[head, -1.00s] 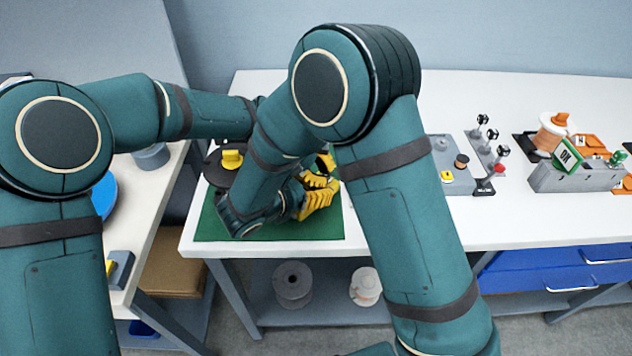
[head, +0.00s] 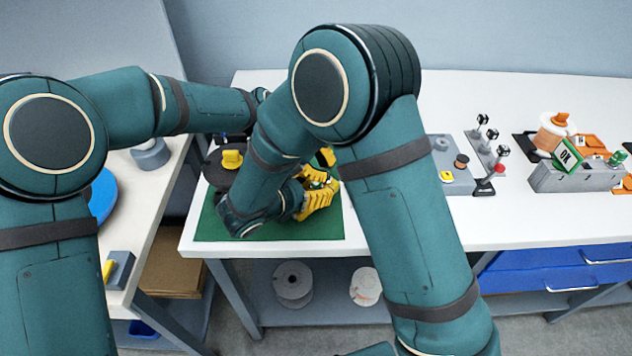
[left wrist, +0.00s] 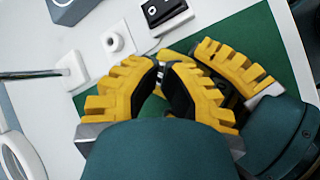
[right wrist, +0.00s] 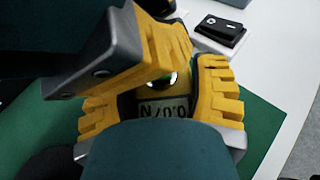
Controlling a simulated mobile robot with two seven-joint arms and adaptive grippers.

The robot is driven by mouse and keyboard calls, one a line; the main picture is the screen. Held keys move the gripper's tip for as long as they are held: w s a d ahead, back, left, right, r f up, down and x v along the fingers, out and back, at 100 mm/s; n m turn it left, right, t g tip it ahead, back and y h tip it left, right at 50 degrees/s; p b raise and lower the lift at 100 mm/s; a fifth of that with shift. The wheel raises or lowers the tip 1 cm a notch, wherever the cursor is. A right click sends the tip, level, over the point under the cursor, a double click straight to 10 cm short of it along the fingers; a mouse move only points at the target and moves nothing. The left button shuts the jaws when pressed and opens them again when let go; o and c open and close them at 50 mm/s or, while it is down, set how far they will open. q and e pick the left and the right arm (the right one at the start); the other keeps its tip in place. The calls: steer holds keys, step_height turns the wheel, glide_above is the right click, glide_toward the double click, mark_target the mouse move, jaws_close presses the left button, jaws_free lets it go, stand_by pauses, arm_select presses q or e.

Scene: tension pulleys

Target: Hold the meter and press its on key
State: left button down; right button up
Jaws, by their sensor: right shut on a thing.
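The meter (right wrist: 163,108) shows in the right wrist view, with a display reading 0.0/N upside down and a round shiny part above it. My right gripper (head: 318,195) is shut on it over the green mat (head: 290,228); its fingers also flank the meter in the right wrist view (right wrist: 160,95). My left gripper (head: 326,157) is just behind. In the left wrist view its fingertips (left wrist: 163,66) are nearly together beside a right finger. In the right wrist view a left finger (right wrist: 160,40) crosses above the meter, so its on key is not clearly visible.
A black switch (right wrist: 222,29) on a white base is close to the grippers. My arms cover much of the mat.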

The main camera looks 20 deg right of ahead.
mark_target(322, 183)
arm_select(q)
steer(key=shift+r, duration=2.45)
arm_select(e)
steer(key=shift+f, duration=0.15)
steer(key=o, duration=1.3)
steer(key=shift+o, duration=0.2)
